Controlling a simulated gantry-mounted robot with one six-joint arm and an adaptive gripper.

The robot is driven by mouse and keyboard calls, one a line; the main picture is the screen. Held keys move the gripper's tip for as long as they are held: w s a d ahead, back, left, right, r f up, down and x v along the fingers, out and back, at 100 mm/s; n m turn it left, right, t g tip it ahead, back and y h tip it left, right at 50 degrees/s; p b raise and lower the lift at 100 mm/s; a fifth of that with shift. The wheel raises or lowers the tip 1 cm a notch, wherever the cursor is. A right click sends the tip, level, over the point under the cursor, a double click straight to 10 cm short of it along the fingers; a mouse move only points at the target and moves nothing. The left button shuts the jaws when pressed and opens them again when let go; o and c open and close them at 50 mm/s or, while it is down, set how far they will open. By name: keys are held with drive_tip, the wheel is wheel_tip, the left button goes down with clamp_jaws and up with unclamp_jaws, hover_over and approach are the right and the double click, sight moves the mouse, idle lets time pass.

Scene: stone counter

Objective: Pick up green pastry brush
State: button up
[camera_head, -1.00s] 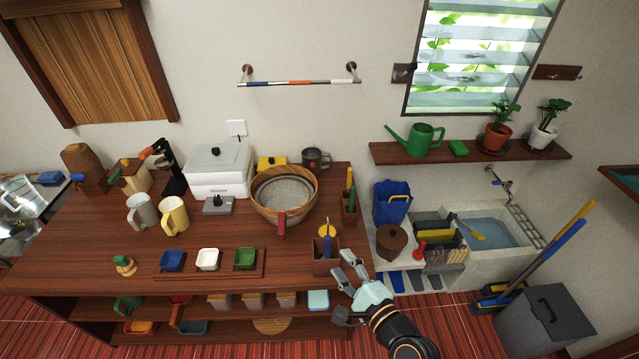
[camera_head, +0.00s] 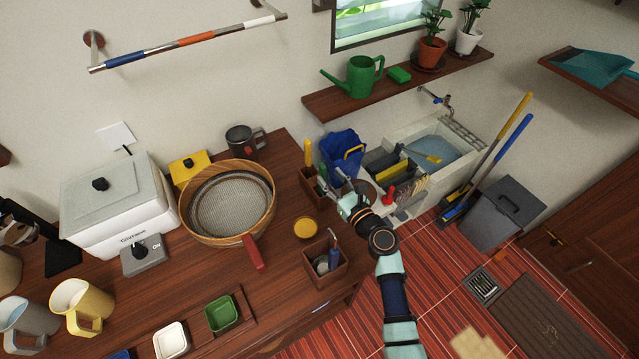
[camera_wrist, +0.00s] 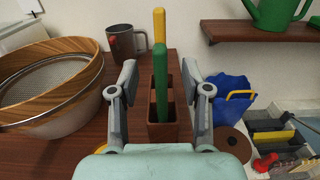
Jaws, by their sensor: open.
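A green handle (camera_wrist: 161,82), which appears to be the pastry brush, stands upright in a narrow wooden holder (camera_wrist: 162,131). Its lower end is hidden in the holder. A yellow-handled tool (camera_wrist: 159,31) stands just behind it. My gripper (camera_head: 341,186) is beside the holder.
A wooden-rimmed sieve bowl (camera_head: 184,216) and a grey mug (camera_head: 241,142) stand left of the holder. A square utensil box (camera_head: 340,272) and a round yellow item (camera_head: 305,227) lie nearer. A blue bucket (camera_head: 341,148) is behind, right of the counter.

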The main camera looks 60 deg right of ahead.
sight(325, 171)
drive_tip(key=b+x, duration=0.1)
drive_tip(key=x, duration=0.4)
clamp_jaws()
